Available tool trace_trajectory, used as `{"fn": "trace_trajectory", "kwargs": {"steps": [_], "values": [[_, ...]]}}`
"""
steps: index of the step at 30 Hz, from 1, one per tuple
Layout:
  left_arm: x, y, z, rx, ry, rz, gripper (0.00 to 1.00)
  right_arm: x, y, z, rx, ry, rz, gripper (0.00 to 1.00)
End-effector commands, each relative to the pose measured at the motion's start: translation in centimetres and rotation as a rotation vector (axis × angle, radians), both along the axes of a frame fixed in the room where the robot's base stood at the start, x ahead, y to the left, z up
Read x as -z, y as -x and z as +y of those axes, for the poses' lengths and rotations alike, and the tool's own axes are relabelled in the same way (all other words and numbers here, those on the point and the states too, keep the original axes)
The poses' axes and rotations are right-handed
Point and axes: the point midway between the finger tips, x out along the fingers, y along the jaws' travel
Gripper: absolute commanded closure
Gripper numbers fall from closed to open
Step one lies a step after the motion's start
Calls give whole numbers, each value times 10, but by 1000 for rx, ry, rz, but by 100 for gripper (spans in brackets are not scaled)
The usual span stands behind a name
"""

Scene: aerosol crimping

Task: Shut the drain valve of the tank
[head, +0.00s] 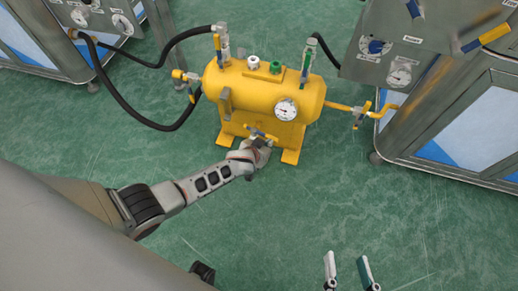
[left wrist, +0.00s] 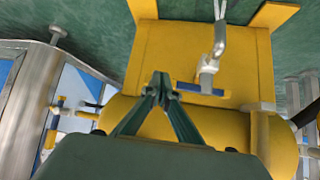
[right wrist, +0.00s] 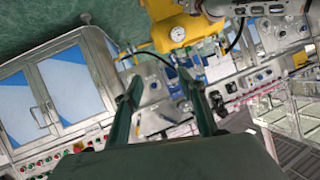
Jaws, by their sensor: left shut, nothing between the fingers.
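The yellow tank (head: 235,90) stands on the green floor and fills much of the left wrist view (left wrist: 190,50). Its drain valve (head: 262,133) is low on the near side. In the left wrist view the valve is a grey metal fitting (left wrist: 209,66) with a blue bar (left wrist: 205,90) across it. My left gripper (head: 257,146) is beside the valve, partly hidden by its own wrist. In the left wrist view its fingertips (left wrist: 160,85) meet, empty, just left of the bar; contact cannot be told. My right gripper (head: 347,260) is open and empty, away from the tank.
A pressure gauge (head: 286,109) sits on the tank's near side. A black hose (head: 150,123) runs left to a grey cabinet. A yellow side pipe with a valve (head: 362,110) leads towards the right cabinet (head: 450,130). The floor in front of the tank (head: 300,210) is clear.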

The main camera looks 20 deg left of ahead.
Motion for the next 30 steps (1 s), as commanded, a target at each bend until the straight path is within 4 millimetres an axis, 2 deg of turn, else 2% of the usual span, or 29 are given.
{"fn": "trace_trajectory", "kwargs": {"steps": [18, 30], "values": [[0, -17, -6, 6, 2, 0, 100, 3, 5, 10, 15, -71, 22, 60], [-1, -19, -7, 7, 3, -2, 100, 3, 5, 10, 18, -76, 20, 60]]}}
